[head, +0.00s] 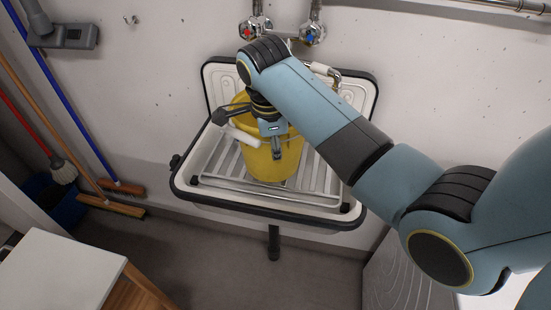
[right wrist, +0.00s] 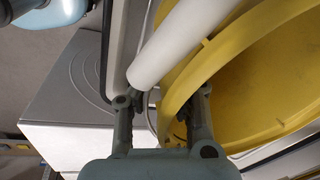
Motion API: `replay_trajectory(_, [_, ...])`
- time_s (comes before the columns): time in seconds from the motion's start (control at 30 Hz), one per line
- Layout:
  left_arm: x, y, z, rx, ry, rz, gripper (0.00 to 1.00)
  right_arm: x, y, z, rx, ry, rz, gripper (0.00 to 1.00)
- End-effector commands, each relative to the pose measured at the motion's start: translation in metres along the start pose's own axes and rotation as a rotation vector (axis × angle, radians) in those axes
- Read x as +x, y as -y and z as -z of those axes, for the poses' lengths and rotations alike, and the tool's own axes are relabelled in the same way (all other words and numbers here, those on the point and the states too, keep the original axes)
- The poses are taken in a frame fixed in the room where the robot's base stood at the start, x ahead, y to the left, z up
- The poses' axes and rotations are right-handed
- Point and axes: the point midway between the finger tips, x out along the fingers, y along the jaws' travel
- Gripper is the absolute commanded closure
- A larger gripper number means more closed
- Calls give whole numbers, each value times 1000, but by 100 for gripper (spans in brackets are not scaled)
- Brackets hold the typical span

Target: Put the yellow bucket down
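The yellow bucket (head: 272,168) is in the white sink and looks upright on the metal grate (head: 221,162); its contact with the grate is partly hidden. My right gripper (head: 277,148) reaches down over the bucket's near side. In the right wrist view my right gripper (right wrist: 162,108) has its fingers apart, with the yellow bucket's rim (right wrist: 178,95) between them and a gap beside the left finger. The bucket's white handle grip (right wrist: 175,45) lies beside the rim; in the head view it (head: 240,136) leans out to the left. My left gripper is out of view.
The sink (head: 186,182) has a black rim and is fixed to the wall beneath two taps (head: 311,34). Brooms (head: 108,205) lean at the left. A white-topped cabinet (head: 62,268) stands front left. A white appliance (head: 392,275) stands below right. The floor between is clear.

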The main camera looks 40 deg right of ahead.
Motion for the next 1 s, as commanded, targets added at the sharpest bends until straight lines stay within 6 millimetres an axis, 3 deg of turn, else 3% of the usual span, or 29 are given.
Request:
replay_trajectory(0.3, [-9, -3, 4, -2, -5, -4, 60, 38, -5, -4, 1, 0, -1, 100])
replay_trajectory(0.5, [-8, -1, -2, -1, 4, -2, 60, 40, -5, -5, 1, 1, 0, 100])
replay_trajectory(0.7, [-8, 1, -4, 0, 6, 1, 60, 40, -6, -4, 0, 0, -1, 72])
replay_trajectory(1.0, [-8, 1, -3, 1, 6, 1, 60, 38, -6, -5, 0, 1, 0, 71])
